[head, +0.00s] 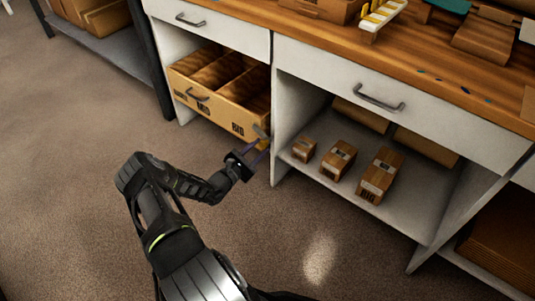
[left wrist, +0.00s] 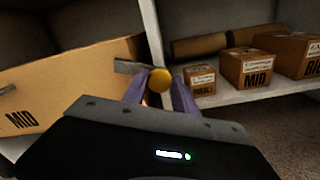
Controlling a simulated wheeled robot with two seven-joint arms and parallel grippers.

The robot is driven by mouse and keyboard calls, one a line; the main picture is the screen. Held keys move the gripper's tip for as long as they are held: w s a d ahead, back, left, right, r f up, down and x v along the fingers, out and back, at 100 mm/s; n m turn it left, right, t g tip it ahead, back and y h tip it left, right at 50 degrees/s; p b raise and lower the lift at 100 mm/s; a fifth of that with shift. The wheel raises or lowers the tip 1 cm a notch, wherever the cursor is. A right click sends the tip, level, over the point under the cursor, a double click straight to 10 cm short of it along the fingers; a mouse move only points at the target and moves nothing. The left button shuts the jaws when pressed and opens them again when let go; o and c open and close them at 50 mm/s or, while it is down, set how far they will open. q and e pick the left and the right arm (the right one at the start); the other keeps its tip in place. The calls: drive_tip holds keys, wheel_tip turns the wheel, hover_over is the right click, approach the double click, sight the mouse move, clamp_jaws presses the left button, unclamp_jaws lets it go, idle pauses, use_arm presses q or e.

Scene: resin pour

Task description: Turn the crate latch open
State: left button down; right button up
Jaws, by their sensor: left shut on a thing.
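The wooden crate (head: 215,108) sits in the open bay under the left drawer, with dividers inside and dark labels on its front. Its tan front also shows in the left wrist view (left wrist: 80,88), marked MID. The latch, a grey lever (left wrist: 126,66) with a round gold knob (left wrist: 160,80), is at the crate's right end. The lever also shows in the head view (head: 260,131). My left gripper (head: 260,145) has its purple fingers on both sides of the knob and is shut on the latch. The fingertips partly hide it. My right gripper is out of view.
Small labelled boxes (head: 338,160) stand on the shelf right of the white cabinet divider (head: 285,130), close beside my gripper. A closed drawer with a grey handle (head: 379,98) is above them. The floor in front is clear.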

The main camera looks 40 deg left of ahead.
use_arm(q)
drive_tip(key=shift+r+m+p, duration=0.15)
drive_tip(key=shift+m+p, duration=0.3)
drive_tip(key=shift+m, duration=0.55)
drive_tip(key=m+p, duration=0.1)
drive_tip(key=m, duration=0.2)
drive_tip(key=shift+d+m+p, duration=0.1)
drive_tip(key=shift+m+p, duration=0.2)
drive_tip(key=shift+p, duration=0.05)
drive_tip(key=m+p, duration=0.2)
drive_tip(key=m, duration=0.2)
drive_tip(key=shift+f, duration=0.2)
drive_tip(key=shift+f+m+p, duration=0.15)
drive_tip(key=shift+m+p, duration=0.3)
drive_tip(key=shift+m, duration=1.35)
drive_tip(key=c, duration=1)
unclamp_jaws()
